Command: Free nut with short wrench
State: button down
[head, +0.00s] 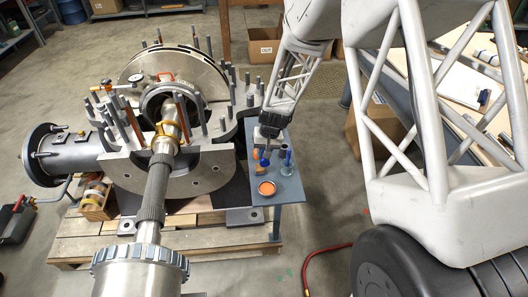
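The split casing (190,178) sits on a wooden pallet, with many upright grey studs around its flange and a long shaft (155,190) running out towards me. Nuts on the studs are too small to tell apart. My gripper (267,146) is low over a small blue-grey side table (290,192), to the right of the casing. Its fingers are small and partly hidden among the items there, so I cannot tell whether it is open or holds anything. I cannot make out a short wrench in this view.
A red hose (322,252) lies on the floor. A workbench (480,85) stands at the right. Concrete floor is free in front of the side table.

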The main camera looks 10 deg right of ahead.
jog(key=w+n, duration=0.1)
jog(key=w, duration=0.4)
jog(key=w+r, duration=0.1)
jog(key=w, duration=0.5)
jog(key=w+d+r+n, duration=0.1)
jog(key=w, duration=0.4)
jog(key=shift+w+n, duration=0.15)
jog(key=shift+n, duration=0.15)
jog(key=w+d+n, duration=0.1)
jog(key=w, duration=0.7)
jog(key=w+d+r+n+g, duration=0.1)
jog(key=w+d+n, duration=0.1)
jog(key=w, duration=0.6)
jog(key=shift+w+r, duration=0.25)
jog(key=shift+w, duration=0.05)
jog(key=shift+s+a, duration=0.1)
jog(key=shift+a, duration=0.05)
jog(key=shift+s+a+f+m+t, duration=0.2)
jog(key=shift+a+f+m, duration=0.2)
jog(key=shift+a+m, duration=0.55)
jog(key=shift+s+a+f+m+t, duration=0.15)
jog(key=shift+s+a+f+m, duration=0.2)
jog(key=shift+a+m, duration=0.5)
jog(key=shift+s+a+f+m+t, duration=0.15)
jog(key=shift+a+f+m, duration=0.3)
jog(key=shift+a+m, duration=0.5)
jog(key=shift+d+f, duration=0.1)
jog(key=shift+f, duration=1.2)
